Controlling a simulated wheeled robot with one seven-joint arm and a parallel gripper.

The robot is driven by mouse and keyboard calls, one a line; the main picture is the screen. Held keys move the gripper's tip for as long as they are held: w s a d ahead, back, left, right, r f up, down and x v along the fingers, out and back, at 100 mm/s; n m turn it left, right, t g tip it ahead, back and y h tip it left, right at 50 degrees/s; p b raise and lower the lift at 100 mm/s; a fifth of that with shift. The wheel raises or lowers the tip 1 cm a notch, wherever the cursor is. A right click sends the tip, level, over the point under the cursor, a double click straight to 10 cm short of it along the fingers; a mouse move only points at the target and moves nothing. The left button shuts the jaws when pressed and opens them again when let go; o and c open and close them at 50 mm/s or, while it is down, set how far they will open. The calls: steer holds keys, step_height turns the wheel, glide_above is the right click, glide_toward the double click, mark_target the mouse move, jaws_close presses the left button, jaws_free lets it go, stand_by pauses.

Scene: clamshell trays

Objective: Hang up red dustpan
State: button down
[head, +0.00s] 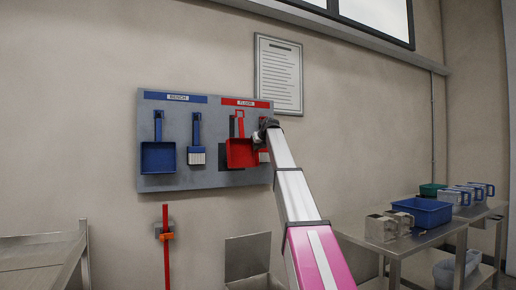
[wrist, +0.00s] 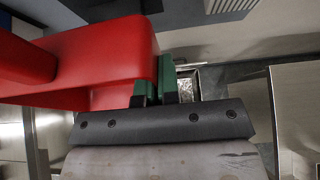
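The red dustpan (head: 240,153) is upright in front of the red-labelled FLOOR half of the wall board, with its handle pointing up. A dark dustpan-shaped patch (head: 224,129) shows on the board just behind and left of it. My gripper (head: 261,134) is at the dustpan's right side. In the wrist view the red dustpan (wrist: 105,55) fills the upper left, and the green fingers of my gripper (wrist: 155,88) are closed on its side wall. Whether the handle loop is on a hook cannot be told.
The board (head: 218,180) also holds a blue dustpan (head: 158,157) and a blue brush (head: 196,154). A red brush (head: 264,155) hangs right of the dustpan, partly hidden by my gripper. Steel tables (head: 410,247) with a blue bin (head: 423,211) stand at right.

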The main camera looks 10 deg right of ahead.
mark_target(251, 149)
steer(key=shift+w+a+f, duration=0.25)
steer(key=shift+w+a, duration=0.1)
steer(key=shift+w, duration=0.8)
steer(key=shift+w+a+f, duration=0.3)
steer(key=shift+w+a, duration=0.1)
steer(key=shift+w, duration=0.7)
steer(key=shift+w+a+f, duration=0.25)
steer(key=shift+w+a, duration=0.1)
steer(key=shift+w, duration=0.8)
steer(key=c, duration=1.3)
jaws_free()
steer(key=shift+o, duration=0.2)
steer(key=shift+s, duration=0.1)
